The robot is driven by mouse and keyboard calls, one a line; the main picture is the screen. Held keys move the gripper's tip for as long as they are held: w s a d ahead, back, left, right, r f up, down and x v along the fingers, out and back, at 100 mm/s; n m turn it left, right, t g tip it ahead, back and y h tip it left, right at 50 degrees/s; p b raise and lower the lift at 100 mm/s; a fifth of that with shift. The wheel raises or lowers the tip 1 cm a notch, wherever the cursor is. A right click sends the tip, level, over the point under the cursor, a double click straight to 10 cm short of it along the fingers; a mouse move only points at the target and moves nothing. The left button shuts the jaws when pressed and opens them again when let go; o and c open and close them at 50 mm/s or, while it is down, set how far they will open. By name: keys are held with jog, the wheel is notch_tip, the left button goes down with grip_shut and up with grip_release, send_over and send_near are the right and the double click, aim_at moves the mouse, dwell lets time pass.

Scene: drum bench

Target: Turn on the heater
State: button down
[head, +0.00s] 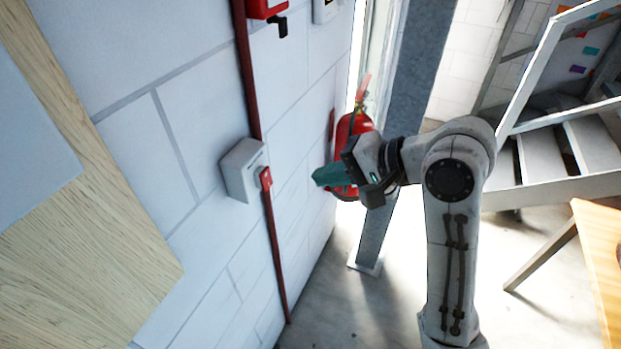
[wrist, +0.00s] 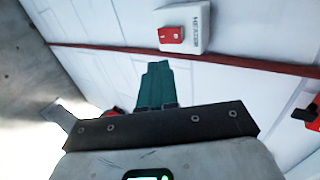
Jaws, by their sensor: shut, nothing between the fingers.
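The heater control is a white box (head: 239,172) on the white block wall, with a small red switch (head: 265,178) on its front. In the wrist view the white box (wrist: 195,30) shows dark lettering that seems to read HEATER, beside its red switch (wrist: 171,35). My gripper (head: 318,177) has teal fingers closed together and empty. It points at the wall, to the right of the box and apart from it. In the wrist view the fingertips (wrist: 158,66) lie below the switch. I cannot tell the switch's position.
A red pipe (head: 278,245) runs along the wall past the box. A red fire extinguisher (head: 346,130) stands behind my gripper. A red box with a black handle (head: 266,8) is higher on the wall. A wooden table (head: 600,262) and metal stairs (head: 560,190) are at right.

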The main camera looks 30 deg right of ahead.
jog(key=shift+v, duration=1.65)
jog(key=shift+t+y, duration=0.5)
jog(key=shift+t, duration=0.2)
jog(key=f+b, duration=0.1)
jog(key=b, duration=0.1)
jog(key=f+b, duration=0.1)
jog(key=b, duration=0.2)
jog(key=s+d+f+b, duration=0.1)
jog(key=f+b, duration=0.1)
jog(key=shift+f+b, duration=0.1)
jog(key=shift+b, duration=0.2)
jog(key=shift+a+f+b, duration=0.1)
jog(key=shift+b, duration=0.2)
jog(key=b, duration=0.5)
send_near(267, 179)
jog(key=w+a+f, duration=0.2)
jog(key=w+f, duration=0.2)
jog(key=f, duration=0.1)
jog(key=shift+w+a, duration=0.3)
jog(key=shift+a, duration=0.3)
